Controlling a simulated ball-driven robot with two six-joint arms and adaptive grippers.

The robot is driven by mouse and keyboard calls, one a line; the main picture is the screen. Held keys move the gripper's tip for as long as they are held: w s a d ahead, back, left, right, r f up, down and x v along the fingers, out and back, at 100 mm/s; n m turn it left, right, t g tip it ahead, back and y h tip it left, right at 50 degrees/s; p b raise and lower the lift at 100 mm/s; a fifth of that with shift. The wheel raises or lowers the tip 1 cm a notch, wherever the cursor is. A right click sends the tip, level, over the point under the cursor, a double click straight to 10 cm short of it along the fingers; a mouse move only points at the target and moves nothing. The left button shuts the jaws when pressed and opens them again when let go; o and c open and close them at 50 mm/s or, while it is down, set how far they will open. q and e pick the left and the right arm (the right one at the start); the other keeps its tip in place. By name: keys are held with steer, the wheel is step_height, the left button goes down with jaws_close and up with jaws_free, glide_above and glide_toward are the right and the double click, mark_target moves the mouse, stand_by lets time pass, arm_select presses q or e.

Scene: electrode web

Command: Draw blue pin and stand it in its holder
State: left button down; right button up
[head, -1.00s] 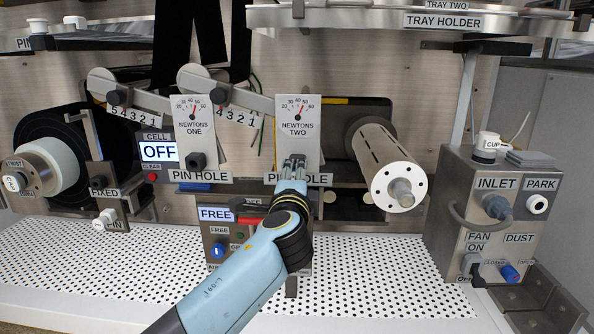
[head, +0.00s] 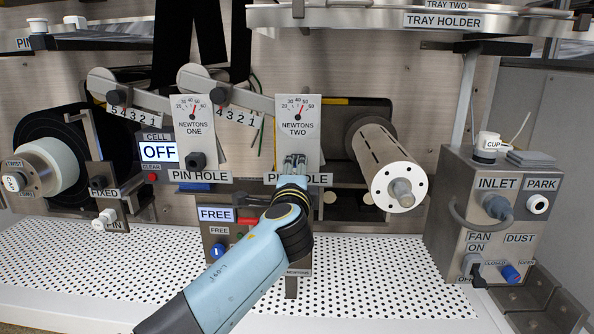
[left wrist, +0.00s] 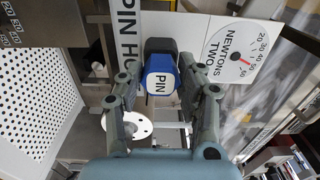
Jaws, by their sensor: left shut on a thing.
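The blue pin (left wrist: 162,84), its end marked PIN, is in front of a dark collar (left wrist: 160,46) on the NEWTONS TWO plate in the left wrist view. My left gripper (left wrist: 157,76) is shut on it, with one finger on each side. In the head view my left gripper (head: 294,164) is at the PIN HOLE label under the NEWTONS TWO dial (head: 298,115) and hides the pin. How deep the pin sits in the hole cannot be told. A shelf marked PIN (head: 24,43) is at the upper left, partly cut off; whether it is the holder is unclear. My right gripper is not in view.
The NEWTONS ONE plate (head: 193,120) with a dark knob is left of my gripper. A slotted metal roller (head: 385,160) juts out to the right. The INLET box (head: 487,225) stands at the far right. The perforated white table (head: 380,270) below is mostly clear.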

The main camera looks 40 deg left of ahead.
arm_select(q)
steer(key=shift+w+a+r, duration=0.15)
steer(key=shift+w+a, duration=0.05)
steer(key=shift+w, duration=0.1)
stand_by(0.4)
steer(key=c, duration=0.8)
jaws_free()
steer(key=shift+o, duration=0.2)
steer(key=v, duration=0.9)
